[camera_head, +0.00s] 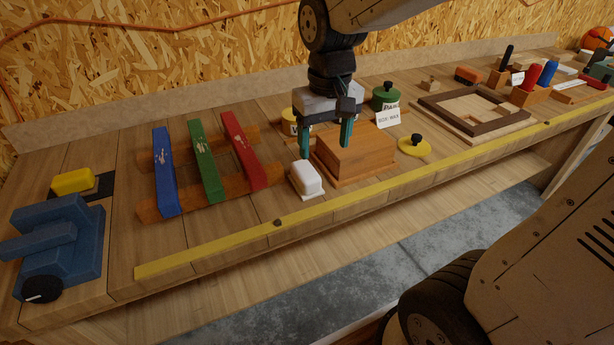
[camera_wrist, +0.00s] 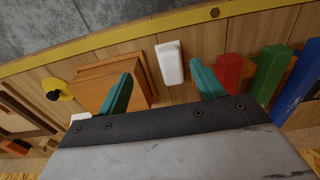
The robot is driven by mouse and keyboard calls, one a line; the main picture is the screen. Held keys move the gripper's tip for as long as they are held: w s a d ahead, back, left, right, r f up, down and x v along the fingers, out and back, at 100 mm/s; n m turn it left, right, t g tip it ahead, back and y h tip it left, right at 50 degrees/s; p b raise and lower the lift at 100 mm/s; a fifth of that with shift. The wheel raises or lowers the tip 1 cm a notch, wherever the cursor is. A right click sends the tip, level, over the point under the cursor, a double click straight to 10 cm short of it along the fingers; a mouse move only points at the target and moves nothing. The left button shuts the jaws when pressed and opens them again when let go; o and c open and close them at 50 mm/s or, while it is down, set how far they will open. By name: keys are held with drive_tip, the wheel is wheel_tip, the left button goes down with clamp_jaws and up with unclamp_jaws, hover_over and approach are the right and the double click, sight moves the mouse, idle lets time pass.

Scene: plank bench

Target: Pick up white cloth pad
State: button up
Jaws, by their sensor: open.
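The white cloth pad (camera_head: 307,178) is a small rounded white block lying on the bench in front of the wooden box, towards the yellow edge strip. In the wrist view the white pad (camera_wrist: 170,62) lies beyond and between my two teal fingers. My gripper (camera_head: 326,142) is open and empty above the bench, behind the pad. It also shows in the wrist view (camera_wrist: 160,88), with the fingers spread apart and not touching the pad.
A wooden box (camera_head: 355,152) stands right beside the pad. Blue, green and red bars (camera_head: 206,160) lie on wooden rails to the left. A green tin (camera_head: 385,96) and yellow lid (camera_head: 414,147) are to the right. A yellow strip (camera_head: 300,212) runs along the front edge.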

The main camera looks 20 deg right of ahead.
hover_over(306, 169)
drive_tip(key=f, duration=0.5)
drive_tip(key=shift+w, duration=0.2)
drive_tip(key=shift+w+f, duration=0.1)
drive_tip(key=shift+f, duration=0.2)
drive_tip(key=f, duration=0.7)
drive_tip(key=shift+s, duration=0.35)
drive_tip(key=c, duration=0.9)
